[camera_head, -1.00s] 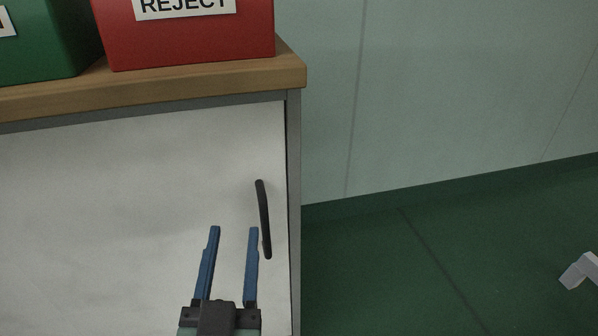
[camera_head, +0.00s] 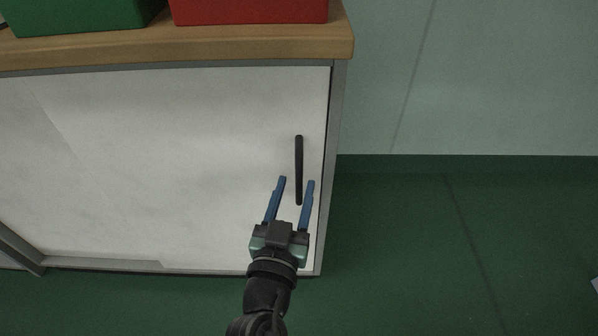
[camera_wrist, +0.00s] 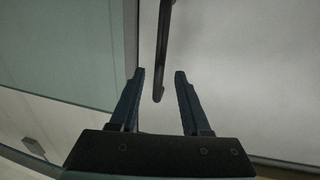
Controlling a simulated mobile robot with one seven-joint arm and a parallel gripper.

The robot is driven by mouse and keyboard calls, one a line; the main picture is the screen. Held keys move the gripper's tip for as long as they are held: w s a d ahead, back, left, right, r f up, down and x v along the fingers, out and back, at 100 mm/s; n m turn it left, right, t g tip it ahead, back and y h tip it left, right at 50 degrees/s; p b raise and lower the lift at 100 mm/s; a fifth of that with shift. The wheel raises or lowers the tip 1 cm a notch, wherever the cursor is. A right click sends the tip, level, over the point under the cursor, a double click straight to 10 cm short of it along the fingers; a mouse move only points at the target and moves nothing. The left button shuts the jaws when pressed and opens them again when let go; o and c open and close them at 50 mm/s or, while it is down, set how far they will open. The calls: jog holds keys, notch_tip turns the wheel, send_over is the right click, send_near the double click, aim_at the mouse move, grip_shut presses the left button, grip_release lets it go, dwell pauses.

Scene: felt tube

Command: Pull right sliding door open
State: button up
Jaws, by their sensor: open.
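The right sliding door (camera_head: 200,150) is a pale panel in the cabinet's front and its right edge sits at the cabinet's right frame post. A black vertical bar handle (camera_head: 299,170) is near that edge. My gripper (camera_head: 297,181) has two blue fingers, spread apart and empty. In the head view the handle's lower end shows between the fingertips. In the wrist view the handle (camera_wrist: 164,50) comes down from the top and its lower end lies between the fingers (camera_wrist: 160,73). Neither finger clearly touches it. The depth between fingers and door is hard to tell.
The cabinet has a wooden top (camera_head: 200,45) with a green bin (camera_head: 80,15) and a red bin (camera_head: 250,10) on it. Open green floor (camera_head: 430,250) lies to the cabinet's right, with a pale wall (camera_head: 480,80) behind.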

aim_at(298, 179)
jog(key=shift+w+d, duration=0.2)
jog(key=shift+w, duration=0.75)
jog(key=shift+w+d, duration=0.2)
jog(key=shift+w, duration=0.7)
jog(key=shift+c, duration=0.2)
grip_shut()
